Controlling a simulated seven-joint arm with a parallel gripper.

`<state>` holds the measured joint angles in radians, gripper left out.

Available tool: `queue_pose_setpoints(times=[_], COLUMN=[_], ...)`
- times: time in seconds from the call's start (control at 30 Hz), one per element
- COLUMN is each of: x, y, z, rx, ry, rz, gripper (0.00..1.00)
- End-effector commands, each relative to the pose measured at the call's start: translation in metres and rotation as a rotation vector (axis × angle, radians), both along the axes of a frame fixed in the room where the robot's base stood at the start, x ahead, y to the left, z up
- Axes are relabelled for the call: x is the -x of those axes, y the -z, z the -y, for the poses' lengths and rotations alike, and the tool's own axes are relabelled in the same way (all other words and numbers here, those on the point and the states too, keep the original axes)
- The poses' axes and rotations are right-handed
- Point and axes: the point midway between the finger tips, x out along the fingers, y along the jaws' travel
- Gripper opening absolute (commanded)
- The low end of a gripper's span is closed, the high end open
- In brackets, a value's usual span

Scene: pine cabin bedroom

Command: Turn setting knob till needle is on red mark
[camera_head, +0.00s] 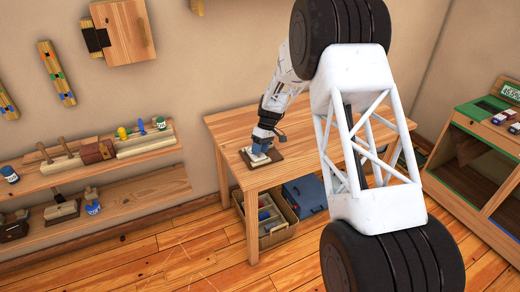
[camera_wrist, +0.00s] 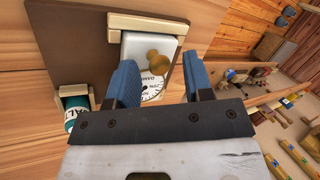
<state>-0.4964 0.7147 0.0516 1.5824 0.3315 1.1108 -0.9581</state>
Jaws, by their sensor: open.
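The setting device has a white face with a dial (camera_wrist: 152,88) and a brass-coloured knob (camera_wrist: 153,65). It is fixed on a dark brown board (camera_wrist: 75,35) on the wooden table (camera_head: 235,127). In the wrist view my gripper (camera_wrist: 160,85) is open, with its blue fingers pointing at the device. The left finger overlaps the device and the right finger is to its right. The knob shows between and beyond the fingertips, with no clear contact. The needle and red mark cannot be made out. In the head view my gripper (camera_head: 261,150) is low over the board and hides most of the device.
A teal-labelled container (camera_wrist: 75,110) stands in a wooden holder by the board. Wall shelves (camera_head: 95,160) with small tools are at the left. A crate (camera_head: 268,218) and a blue case (camera_head: 305,195) are under the table. A cabinet (camera_head: 475,150) stands at the right.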

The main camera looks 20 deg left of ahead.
Motion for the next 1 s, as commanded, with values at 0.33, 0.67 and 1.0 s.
queue_pose_setpoints(times=[0.33, 0.67, 1.0], x=[-0.0001, -0.0001, 0.001], y=[-0.0002, -0.0006, -0.0005], z=[-0.0001, 0.0005, 0.0019], rx=[0.0, 0.0, -0.001], ry=[0.0, 0.032, 0.205], rz=[0.0, 0.001, 0.0], gripper=[0.0, 0.0, 0.0])
